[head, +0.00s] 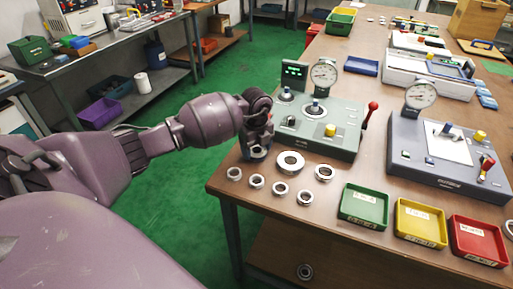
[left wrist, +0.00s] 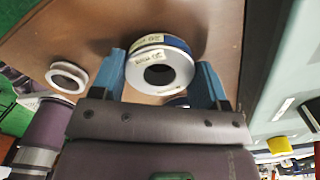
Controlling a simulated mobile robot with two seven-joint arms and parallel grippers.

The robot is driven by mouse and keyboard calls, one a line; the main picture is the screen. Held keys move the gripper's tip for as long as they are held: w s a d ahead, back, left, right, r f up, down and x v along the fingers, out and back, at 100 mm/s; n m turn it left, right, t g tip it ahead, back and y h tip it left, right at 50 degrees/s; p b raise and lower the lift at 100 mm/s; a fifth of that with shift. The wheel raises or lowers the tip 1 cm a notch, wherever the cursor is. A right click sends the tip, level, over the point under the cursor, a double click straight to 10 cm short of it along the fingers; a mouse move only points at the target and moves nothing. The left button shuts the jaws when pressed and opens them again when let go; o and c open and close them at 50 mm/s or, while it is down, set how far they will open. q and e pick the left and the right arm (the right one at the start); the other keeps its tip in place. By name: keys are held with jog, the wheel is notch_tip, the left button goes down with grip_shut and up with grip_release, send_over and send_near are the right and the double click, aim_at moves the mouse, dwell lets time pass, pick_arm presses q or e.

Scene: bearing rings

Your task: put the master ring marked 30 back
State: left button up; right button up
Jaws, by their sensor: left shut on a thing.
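My left gripper (head: 258,152) is over the near left corner of the wooden table, left of the green-grey gauge stand. The label's writing is upside down and too small to read surely. A second label edge shows behind it; I cannot tell whether that is the same ring. My right gripper is out of view.
The gauge stand (head: 335,140) is close on the right. Green (head: 364,206), yellow (head: 421,222) and red (head: 478,240) trays line the front edge.

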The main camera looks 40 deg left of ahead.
pick_arm(q)
jog(key=shift+f, duration=0.1)
jog(key=o, duration=1.3)
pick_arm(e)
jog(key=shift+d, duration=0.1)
pick_arm(q)
jog(key=shift+r, duration=0.5)
notch_tip(320, 180, up, 11)
jog(key=shift+r+p, duration=0.15)
jog(key=shift+p, duration=0.9)
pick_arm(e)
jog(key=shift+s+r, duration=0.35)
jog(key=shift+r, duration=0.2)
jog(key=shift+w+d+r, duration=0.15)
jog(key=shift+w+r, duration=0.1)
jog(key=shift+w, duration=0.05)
